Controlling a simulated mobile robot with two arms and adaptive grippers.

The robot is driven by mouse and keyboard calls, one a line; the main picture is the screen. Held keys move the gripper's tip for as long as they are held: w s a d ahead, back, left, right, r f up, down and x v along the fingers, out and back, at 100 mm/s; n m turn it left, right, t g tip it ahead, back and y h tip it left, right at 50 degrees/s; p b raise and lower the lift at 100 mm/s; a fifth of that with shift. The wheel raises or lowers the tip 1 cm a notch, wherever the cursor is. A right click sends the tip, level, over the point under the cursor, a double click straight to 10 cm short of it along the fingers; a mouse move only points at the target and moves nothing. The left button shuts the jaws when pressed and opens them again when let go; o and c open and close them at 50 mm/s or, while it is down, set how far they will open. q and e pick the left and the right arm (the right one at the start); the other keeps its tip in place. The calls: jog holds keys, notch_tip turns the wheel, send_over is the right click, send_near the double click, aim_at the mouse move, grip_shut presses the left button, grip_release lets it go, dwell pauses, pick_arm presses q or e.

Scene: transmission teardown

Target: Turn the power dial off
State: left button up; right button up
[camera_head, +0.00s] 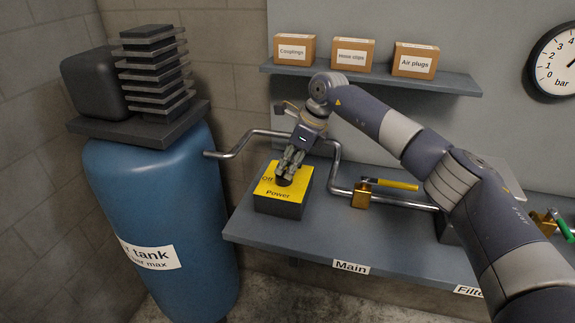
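The power dial (284,181) is a small dark knob on top of a box with a yellow face (296,187) marked "Off" and "Power". The box stands on the left part of the grey bench. My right gripper (287,174) points down at the dial, with its fingertips at the knob and partly hiding it. I cannot tell whether the fingers are closed on it or only beside it. The word "Off" shows left of the knob; the knob's pointing direction and any other marks are hidden or too small to read. My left gripper is out of view.
A blue tank (160,210) stands left of the bench. A metal pipe (338,165) runs behind the box to a brass valve with a yellow handle (397,184). A shelf (440,85) with three labelled boxes hangs above. A green-handled valve (565,226) is at right.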

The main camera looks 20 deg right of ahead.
jog(key=shift+o, duration=0.7)
jog(key=shift+f, duration=0.1)
jog(key=shift+r, duration=0.2)
jog(key=v, duration=1.1)
jog(key=shift+d+r, duration=0.2)
jog(key=shift+r, duration=0.05)
jog(key=shift+s+f, duration=0.1)
jog(key=shift+s, duration=0.1)
